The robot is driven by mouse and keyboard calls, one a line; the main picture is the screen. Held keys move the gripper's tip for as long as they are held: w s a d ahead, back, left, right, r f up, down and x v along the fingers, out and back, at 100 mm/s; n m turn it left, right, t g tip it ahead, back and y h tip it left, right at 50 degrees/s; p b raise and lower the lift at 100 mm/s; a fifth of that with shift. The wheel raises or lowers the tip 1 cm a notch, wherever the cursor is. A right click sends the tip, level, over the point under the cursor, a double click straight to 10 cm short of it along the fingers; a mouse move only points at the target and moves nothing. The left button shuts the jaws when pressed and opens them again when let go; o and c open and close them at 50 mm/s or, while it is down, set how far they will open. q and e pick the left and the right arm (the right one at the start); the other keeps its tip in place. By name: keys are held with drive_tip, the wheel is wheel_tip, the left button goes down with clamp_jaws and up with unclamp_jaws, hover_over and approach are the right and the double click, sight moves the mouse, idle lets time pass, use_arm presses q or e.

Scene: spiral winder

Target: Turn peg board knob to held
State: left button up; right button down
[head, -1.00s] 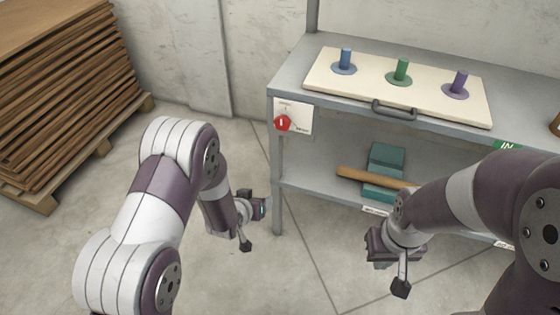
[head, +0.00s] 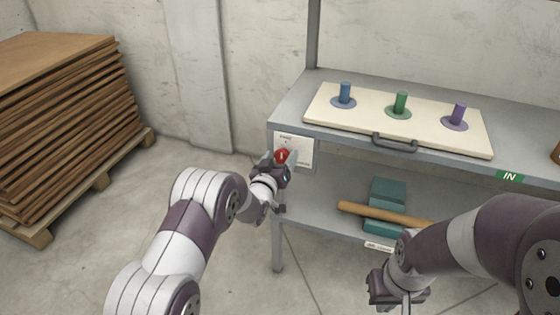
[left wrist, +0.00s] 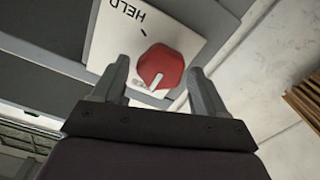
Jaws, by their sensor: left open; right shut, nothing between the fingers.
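The red knob (head: 282,156) sits on a white label plate (head: 305,150) at the bench's front left corner. In the left wrist view the knob (left wrist: 161,65) has a white mark pointing away from the word HELD, toward small lettering that I cannot read. My left gripper (head: 284,163) is open, with one finger on each side of the knob; it also shows in the left wrist view (left wrist: 157,68). I cannot tell whether the fingers touch it. The cream peg board (head: 440,135) lies on the bench top. My right gripper (head: 388,290) is shut and empty, low in front of the bench.
The board carries blue (head: 344,93), green (head: 401,103) and purple (head: 458,115) pegs and a dark front handle (head: 394,143). Teal blocks (head: 387,192) and a wooden bar (head: 380,214) lie on the lower shelf. Stacked boards (head: 70,110) stand on a pallet at left.

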use_arm(q)
drive_tip(key=c, duration=1.1)
drive_tip(key=shift+o, duration=0.2)
drive_tip(key=m+b, duration=0.2)
drive_tip(key=m, duration=0.3)
drive_tip(key=shift+d+f+m, duration=0.1)
drive_tip(key=shift+d+m, duration=0.05)
drive_tip(key=shift+m, duration=0.25)
drive_tip(key=m+b, duration=0.1)
drive_tip(key=m, duration=0.2)
drive_tip(key=m+b, duration=0.1)
drive_tip(key=m, duration=0.2)
drive_tip(key=shift+s+d+f, duration=0.1)
drive_tip(key=shift+d, duration=0.1)
drive_tip(key=m+b, duration=0.1)
drive_tip(key=m, duration=0.2)
drive_tip(key=m+b, duration=0.1)
drive_tip(key=m, duration=0.2)
drive_tip(key=shift+d+f+m, duration=0.1)
drive_tip(key=shift+f+m, duration=0.1)
drive_tip(key=shift+m, duration=0.2)
drive_tip(key=m+b, duration=0.1)
drive_tip(key=m, duration=0.4)
drive_tip(key=shift+f+b, duration=0.1)
drive_tip(key=shift+b, duration=0.2)
drive_tip(key=shift+m, duration=0.3)
